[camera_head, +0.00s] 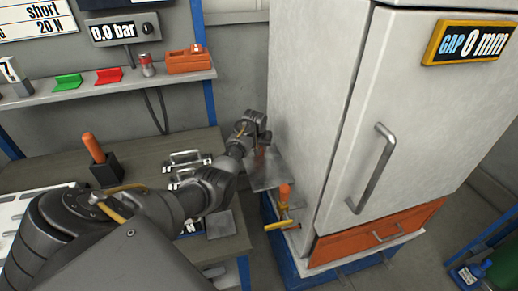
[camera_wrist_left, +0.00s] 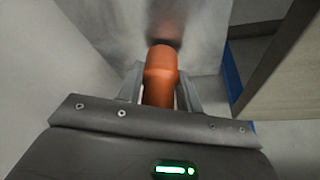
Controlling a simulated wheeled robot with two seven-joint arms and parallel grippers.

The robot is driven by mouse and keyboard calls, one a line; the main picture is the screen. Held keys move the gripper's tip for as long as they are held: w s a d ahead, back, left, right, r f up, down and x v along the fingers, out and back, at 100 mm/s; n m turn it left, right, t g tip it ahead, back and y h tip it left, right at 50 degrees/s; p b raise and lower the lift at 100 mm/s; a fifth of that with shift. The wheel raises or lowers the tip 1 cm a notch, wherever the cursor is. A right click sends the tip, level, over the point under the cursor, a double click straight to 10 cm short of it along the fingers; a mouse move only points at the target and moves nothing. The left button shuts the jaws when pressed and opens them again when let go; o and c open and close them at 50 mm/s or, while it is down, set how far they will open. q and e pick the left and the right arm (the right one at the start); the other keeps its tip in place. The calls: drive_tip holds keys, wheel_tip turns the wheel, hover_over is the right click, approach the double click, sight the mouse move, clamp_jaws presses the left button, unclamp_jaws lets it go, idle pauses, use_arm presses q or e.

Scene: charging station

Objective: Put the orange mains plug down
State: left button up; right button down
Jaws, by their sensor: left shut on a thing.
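My left arm reaches across the bench to the side of the white cabinet, and the left gripper (camera_head: 262,150) is small and partly hidden there. In the left wrist view the gripper (camera_wrist_left: 160,92) is shut on the orange mains plug (camera_wrist_left: 161,75), with one finger on each side of it. The plug's far end is close to a grey metal surface (camera_wrist_left: 195,45), with a dark patch at its tip. I cannot tell whether they touch. In the head view the plug is hardly discernible by the gripper. My right gripper is not in view.
The white cabinet (camera_head: 300,90) stands close right of the gripper. A grey plate (camera_head: 270,171) sticks out below it, above an orange-topped yellow valve (camera_head: 284,205). The bench (camera_head: 140,165) holds a black holder (camera_head: 107,170) with an orange handle. A shelf (camera_head: 120,85) runs behind.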

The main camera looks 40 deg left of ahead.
use_arm(q)
drive_tip(key=shift+f, duration=0.3)
drive_tip(key=o, duration=1)
drive_tip(key=shift+r, duration=0.75)
drive_tip(key=v, duration=1.1)
drive_tip(key=shift+s+r, duration=0.1)
